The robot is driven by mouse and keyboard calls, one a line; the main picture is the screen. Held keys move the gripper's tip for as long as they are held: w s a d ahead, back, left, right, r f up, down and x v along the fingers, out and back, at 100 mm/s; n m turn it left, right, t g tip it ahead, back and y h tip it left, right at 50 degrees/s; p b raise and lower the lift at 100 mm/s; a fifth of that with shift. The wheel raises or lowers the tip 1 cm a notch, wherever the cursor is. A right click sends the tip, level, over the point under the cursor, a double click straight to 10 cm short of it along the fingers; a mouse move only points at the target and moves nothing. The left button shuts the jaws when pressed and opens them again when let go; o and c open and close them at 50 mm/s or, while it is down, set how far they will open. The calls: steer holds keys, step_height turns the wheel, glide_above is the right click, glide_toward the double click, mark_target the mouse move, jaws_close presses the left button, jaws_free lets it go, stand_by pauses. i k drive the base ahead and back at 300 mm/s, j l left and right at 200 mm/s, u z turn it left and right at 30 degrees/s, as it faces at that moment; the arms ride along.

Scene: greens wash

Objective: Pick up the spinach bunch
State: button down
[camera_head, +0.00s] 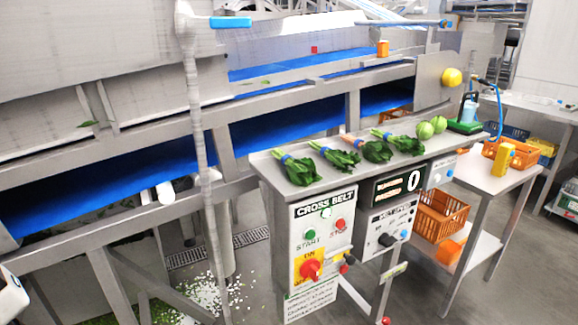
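Several leafy green bunches lie in a row on the steel shelf (268,168) above the control panel. The nearest bunch (301,171) has a blue band on its stems. The second bunch (340,158) also has a blue band. The third bunch (376,151) has an orange band, and the fourth bunch (407,144) a blue one. They look much alike, and I cannot tell for sure which are spinach. My gripper is not clearly in view. A white part is cut off at the lower left edge, and I cannot tell what it is.
The control panel (322,240) is below the shelf. A blue conveyor belt (290,128) runs behind. Orange crates (440,215) stand at right. A post (198,150) rises at left.

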mark_target(302, 172)
steer(key=l+u, duration=0.1)
steer(key=u, duration=0.55)
steer(key=i+l+u, duration=0.15)
steer(key=l+u, duration=0.2)
steer(key=i+l+u, duration=0.1)
steer(key=l+u, duration=0.3)
steer(key=l, duration=0.1)
